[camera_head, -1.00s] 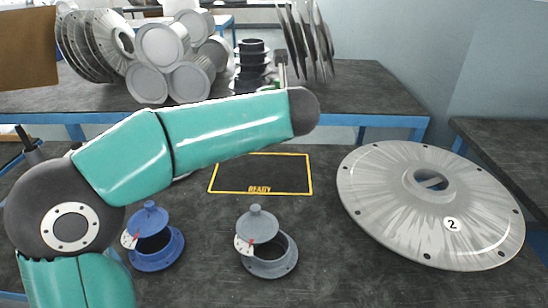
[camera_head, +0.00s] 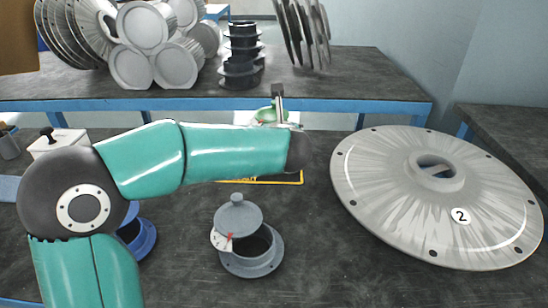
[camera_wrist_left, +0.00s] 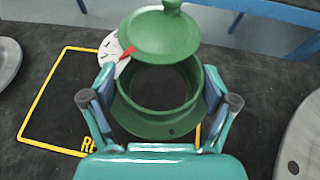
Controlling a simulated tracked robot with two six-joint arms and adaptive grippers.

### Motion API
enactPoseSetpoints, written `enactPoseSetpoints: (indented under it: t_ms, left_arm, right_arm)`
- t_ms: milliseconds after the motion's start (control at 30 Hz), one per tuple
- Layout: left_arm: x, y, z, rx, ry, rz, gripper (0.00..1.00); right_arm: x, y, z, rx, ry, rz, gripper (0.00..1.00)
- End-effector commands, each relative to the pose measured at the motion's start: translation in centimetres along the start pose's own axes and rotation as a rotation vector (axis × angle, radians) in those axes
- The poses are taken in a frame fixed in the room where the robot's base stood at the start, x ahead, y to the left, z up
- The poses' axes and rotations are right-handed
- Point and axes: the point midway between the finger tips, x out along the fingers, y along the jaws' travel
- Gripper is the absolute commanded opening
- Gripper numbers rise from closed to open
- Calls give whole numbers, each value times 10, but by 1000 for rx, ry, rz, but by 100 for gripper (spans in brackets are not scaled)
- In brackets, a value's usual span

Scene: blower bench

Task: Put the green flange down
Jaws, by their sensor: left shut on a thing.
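The green flange (camera_wrist_left: 165,92) is a round collar with a tilted green lid and a white dial with a red pointer. My left gripper (camera_wrist_left: 158,84) is shut on it, with one finger on each side of the collar. In the head view a small part of the green flange (camera_head: 266,115) shows behind my left forearm, which hides the rest. The black mat with a yellow outline and the word READY (camera_wrist_left: 60,104) lies below and mostly left of the flange in the wrist view. I cannot tell the gap under the flange. My right gripper is not in view.
A grey flange (camera_head: 262,262) and a partly hidden blue flange (camera_head: 147,238) stand on the near bench. A large grey disc marked 2 (camera_head: 375,205) lies at the right. Grey cylinders (camera_head: 142,25), black parts (camera_head: 238,72) and upright discs stand on the back bench.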

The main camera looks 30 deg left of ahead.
Motion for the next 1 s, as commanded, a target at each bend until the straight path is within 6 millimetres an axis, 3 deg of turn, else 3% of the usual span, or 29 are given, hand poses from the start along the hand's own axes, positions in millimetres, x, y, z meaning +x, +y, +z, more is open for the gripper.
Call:
enactPoseSetpoints:
  t_ms: [167,467,800,833,900,1000]
  left_arm:
    - [5,0,-12,0,-2,0,40]
    - [23,0,-54,2,-1,0,40]
    - [24,0,-56,0,-2,-1,40]
    - [24,-1,-57,0,0,-1,89]
    - [24,-1,-57,0,0,-1,100]
    - [24,-1,-57,0,0,-2,100]
  right_arm:
    - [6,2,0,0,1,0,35]
    - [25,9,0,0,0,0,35]
    - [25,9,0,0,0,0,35]
    - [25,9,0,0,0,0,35]
    - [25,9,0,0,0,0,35]
    - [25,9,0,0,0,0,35]
